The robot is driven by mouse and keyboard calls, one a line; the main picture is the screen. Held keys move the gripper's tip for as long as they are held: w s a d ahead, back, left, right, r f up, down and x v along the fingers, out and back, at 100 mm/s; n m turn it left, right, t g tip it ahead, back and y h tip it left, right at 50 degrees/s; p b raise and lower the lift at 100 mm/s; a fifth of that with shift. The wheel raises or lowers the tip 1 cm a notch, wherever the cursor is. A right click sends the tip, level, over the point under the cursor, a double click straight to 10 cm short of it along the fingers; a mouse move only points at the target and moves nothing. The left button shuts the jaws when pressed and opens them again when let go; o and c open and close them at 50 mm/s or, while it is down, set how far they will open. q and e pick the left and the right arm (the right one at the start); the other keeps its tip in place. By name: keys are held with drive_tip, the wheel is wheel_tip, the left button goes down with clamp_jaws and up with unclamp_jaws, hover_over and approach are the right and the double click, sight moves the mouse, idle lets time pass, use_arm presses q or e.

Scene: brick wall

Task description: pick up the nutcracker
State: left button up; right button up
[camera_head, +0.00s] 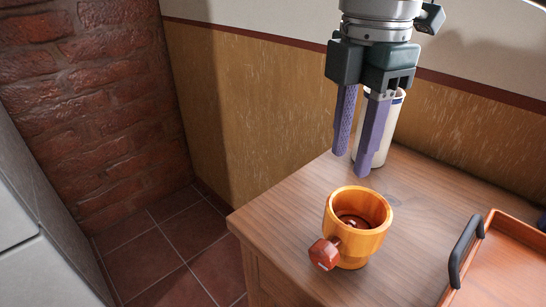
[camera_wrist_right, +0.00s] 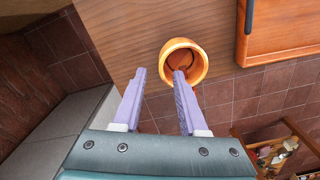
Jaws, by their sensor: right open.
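The nutcracker (camera_head: 368,243) is an orange wooden cup with a dark red screw knob on its left front side. It stands upright on the wooden cabinet top near the front left edge. It also shows in the wrist view (camera_wrist_right: 192,50), seen from above, just beyond the fingertips. My right gripper (camera_head: 353,161) is open and empty, with its purple fingers pointing down above and behind the nutcracker, apart from it. In the wrist view, the right fingertip (camera_wrist_right: 160,74) overlaps the cup's lower left rim. The knob is not clearly visible there. My left gripper is not in view.
A white cylindrical container (camera_head: 393,125) stands behind the right gripper, partly hidden by it. A reddish-brown tray (camera_head: 489,228) with a dark handle lies to the right of the nutcracker. The cabinet top (camera_head: 285,215) is clear left of the nutcracker. A wall runs behind.

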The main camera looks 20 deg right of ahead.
sight(343, 190)
drive_tip(key=f, duration=0.7)
drive_tip(key=shift+s+a+f, duration=0.25)
drive_tip(key=shift+f, duration=0.15)
clamp_jaws()
idle(1.0)
